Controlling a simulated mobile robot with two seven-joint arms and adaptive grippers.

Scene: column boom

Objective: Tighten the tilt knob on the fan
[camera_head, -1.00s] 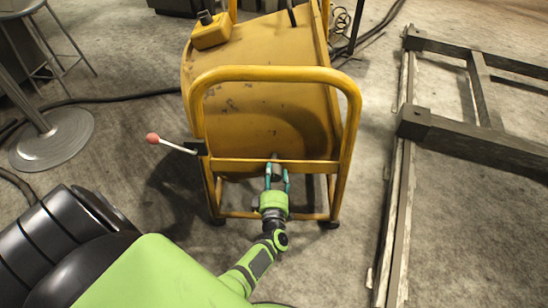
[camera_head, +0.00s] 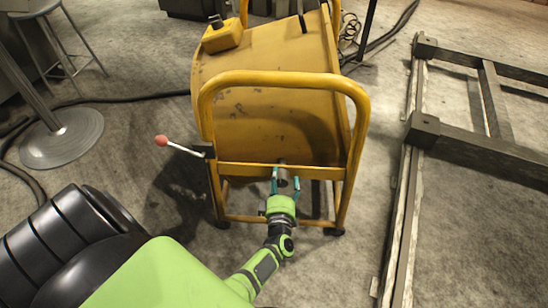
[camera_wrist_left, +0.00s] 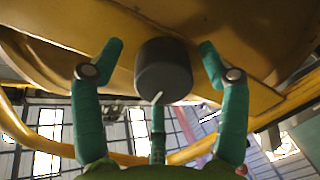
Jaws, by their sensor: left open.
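The fan is a yellow drum (camera_head: 270,95) in a tubular yellow frame. Its tilt knob, a dark grey cylinder with a small pale mark on its lower edge, shows in the left wrist view (camera_wrist_left: 163,70); in the head view it is small and partly hidden by the fingers. My left gripper (camera_head: 286,180) is open at the frame's lower crossbar. In the left wrist view its teal fingers (camera_wrist_left: 161,62) stand on both sides of the knob with gaps, and a third finger shows below it. My right gripper is out of view.
A lever with a red ball (camera_head: 161,141) sticks out left of the frame. A yellow box (camera_head: 222,38) sits on top of the drum. A stool (camera_head: 60,55), a round metal base (camera_head: 62,139) and a cable lie left; a timber frame (camera_head: 480,150) lies right.

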